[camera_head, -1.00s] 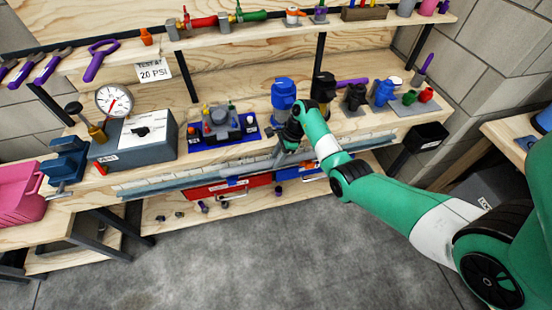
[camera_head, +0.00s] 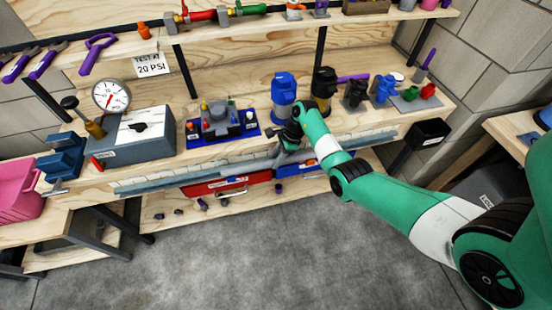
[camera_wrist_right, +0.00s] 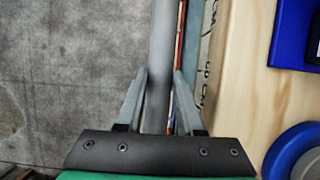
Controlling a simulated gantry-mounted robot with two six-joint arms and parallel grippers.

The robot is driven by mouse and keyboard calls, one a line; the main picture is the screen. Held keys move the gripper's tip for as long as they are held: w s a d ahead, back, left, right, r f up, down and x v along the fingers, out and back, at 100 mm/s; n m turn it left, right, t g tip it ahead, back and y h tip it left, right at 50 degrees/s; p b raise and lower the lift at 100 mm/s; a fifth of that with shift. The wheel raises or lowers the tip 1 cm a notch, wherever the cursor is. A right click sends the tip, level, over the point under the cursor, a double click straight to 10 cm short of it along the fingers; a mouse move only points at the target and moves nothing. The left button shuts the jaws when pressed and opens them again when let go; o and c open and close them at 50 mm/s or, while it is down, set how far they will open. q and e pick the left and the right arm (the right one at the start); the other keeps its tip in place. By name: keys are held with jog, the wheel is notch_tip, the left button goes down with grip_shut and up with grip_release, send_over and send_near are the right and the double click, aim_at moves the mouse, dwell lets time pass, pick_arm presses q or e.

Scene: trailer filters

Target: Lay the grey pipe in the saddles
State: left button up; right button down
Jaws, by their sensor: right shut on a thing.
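The grey pipe (camera_wrist_right: 160,62) runs lengthwise through the right wrist view, between the two fingers of my right gripper (camera_wrist_right: 158,100). The gripper is shut on it. In the head view my right gripper (camera_head: 286,154) is at the front edge of the workbench, right of the middle. There the pipe (camera_head: 165,183) appears as a long, slim grey length along the bench front, stretching left from the gripper. It is hard to tell apart from the blue-grey bench edge. I cannot make out the saddles. My left gripper is not in view.
The workbench carries a grey gauge box (camera_head: 132,137), a blue tray with a fixture (camera_head: 220,125), a blue canister (camera_head: 284,92) and a yellow-black canister (camera_head: 324,88). A red drawer (camera_head: 227,184) sits below the bench edge. The grey floor (camera_head: 260,250) in front is clear.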

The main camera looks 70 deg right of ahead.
jog(key=shift+f+b, duration=0.4)
jog(key=shift+f, duration=0.3)
jog(key=shift+c, duration=2.3)
grip_release()
jog(key=shift+r, duration=0.1)
jog(key=p+v, duration=0.5)
jog(key=v, duration=0.6)
jog(key=shift+s+d+r+p, duration=0.1)
jog(key=shift+r+p, duration=0.15)
jog(key=shift+p, duration=0.1)
